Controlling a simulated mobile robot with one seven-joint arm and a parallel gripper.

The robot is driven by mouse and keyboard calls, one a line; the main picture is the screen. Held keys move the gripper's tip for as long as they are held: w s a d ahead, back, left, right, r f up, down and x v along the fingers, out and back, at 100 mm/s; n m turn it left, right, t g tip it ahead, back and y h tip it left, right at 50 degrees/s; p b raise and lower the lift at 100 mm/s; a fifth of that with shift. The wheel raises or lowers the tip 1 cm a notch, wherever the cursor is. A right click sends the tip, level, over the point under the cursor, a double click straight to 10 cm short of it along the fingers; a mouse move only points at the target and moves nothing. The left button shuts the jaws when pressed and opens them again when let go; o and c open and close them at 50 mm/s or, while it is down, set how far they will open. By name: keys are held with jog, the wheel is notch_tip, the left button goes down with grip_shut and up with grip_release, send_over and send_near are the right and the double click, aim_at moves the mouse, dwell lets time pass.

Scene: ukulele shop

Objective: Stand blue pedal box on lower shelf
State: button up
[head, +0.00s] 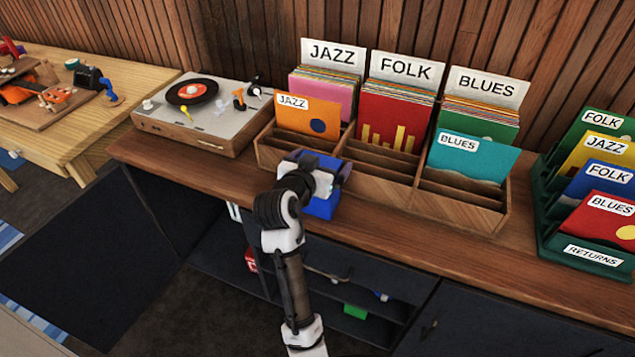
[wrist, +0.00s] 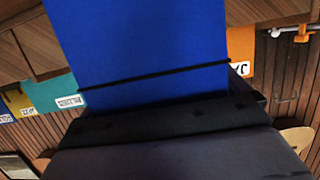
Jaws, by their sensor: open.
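The blue pedal box (head: 321,207) stands at the front of the wooden counter, before the record crate. My gripper (head: 322,179) is over it and hides much of it. In the wrist view the blue box (wrist: 140,45) fills the upper middle, close to the dark gripper parts, with a thin black line across it. My gripper is open; whether its fingers touch the box cannot be told. The lower shelf (head: 322,300) is the open dark bay under the counter, partly hidden by my arm.
The lower shelf holds a green box (head: 355,311), a red item (head: 251,260) and cable-like items. On the counter are a turntable (head: 203,108), the wooden record crate (head: 455,208) and a green returns rack (head: 575,244). Dark floor lies open at the left.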

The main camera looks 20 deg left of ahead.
jog(key=c, duration=1.7)
jog(key=shift+r, duration=0.15)
